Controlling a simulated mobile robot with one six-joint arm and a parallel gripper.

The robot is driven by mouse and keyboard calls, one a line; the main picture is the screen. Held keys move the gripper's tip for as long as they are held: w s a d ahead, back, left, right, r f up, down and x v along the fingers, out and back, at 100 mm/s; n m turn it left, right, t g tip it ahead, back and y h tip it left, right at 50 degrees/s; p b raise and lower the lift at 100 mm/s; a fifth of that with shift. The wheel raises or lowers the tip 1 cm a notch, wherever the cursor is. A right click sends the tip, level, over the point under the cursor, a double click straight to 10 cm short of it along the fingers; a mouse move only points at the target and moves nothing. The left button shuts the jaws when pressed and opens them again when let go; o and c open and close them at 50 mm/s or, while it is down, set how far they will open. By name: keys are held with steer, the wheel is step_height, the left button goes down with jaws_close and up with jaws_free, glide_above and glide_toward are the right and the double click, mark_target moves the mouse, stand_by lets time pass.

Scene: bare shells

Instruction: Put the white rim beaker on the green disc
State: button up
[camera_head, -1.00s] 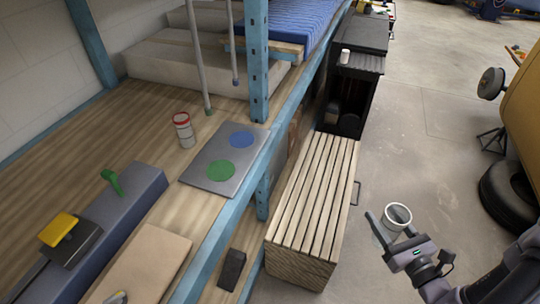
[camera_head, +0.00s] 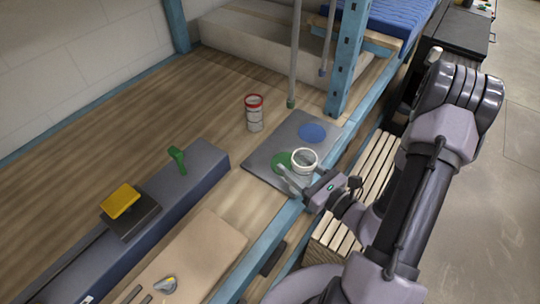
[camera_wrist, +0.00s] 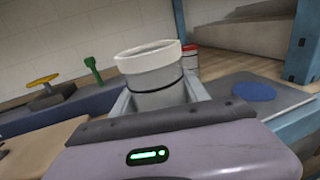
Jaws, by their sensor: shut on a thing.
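The white rim beaker (camera_head: 304,160) is upright between the fingers of my gripper (camera_head: 296,178), which is shut on it. It also shows large in the wrist view (camera_wrist: 150,68). In the head view the beaker overlaps the right part of the green disc (camera_head: 281,163); I cannot tell its height above the plate. The green disc lies on a grey plate (camera_head: 262,168) and is hidden in the wrist view. The blue disc (camera_head: 312,132) lies behind it on the same plate and shows in the wrist view (camera_wrist: 254,91).
A red rim beaker (camera_head: 254,115) stands left of the plate. A blue shelf post (camera_head: 346,60) and a thin grey pole (camera_head: 295,60) rise behind the plate. A dark rail with a green lever (camera_head: 177,158) and a yellow-topped block (camera_head: 120,202) lies left. Bare wood lies far left.

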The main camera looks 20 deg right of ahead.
steer(key=w+f+b, duration=0.1)
steer(key=w+b, duration=0.2)
steer(key=w, duration=0.1)
steer(key=w+d+f+b, duration=0.1)
steer(key=w+f+b, duration=0.1)
steer(key=w+b, duration=0.2)
steer(key=w+f+b, duration=0.2)
steer(key=w+b, duration=0.2)
steer(key=shift+w+d, duration=0.25)
steer(key=shift+w, duration=0.1)
steer(key=shift+s, duration=0.1)
steer(key=shift+f, duration=0.15)
steer(key=o, duration=1.5)
steer(key=shift+o, duration=0.2)
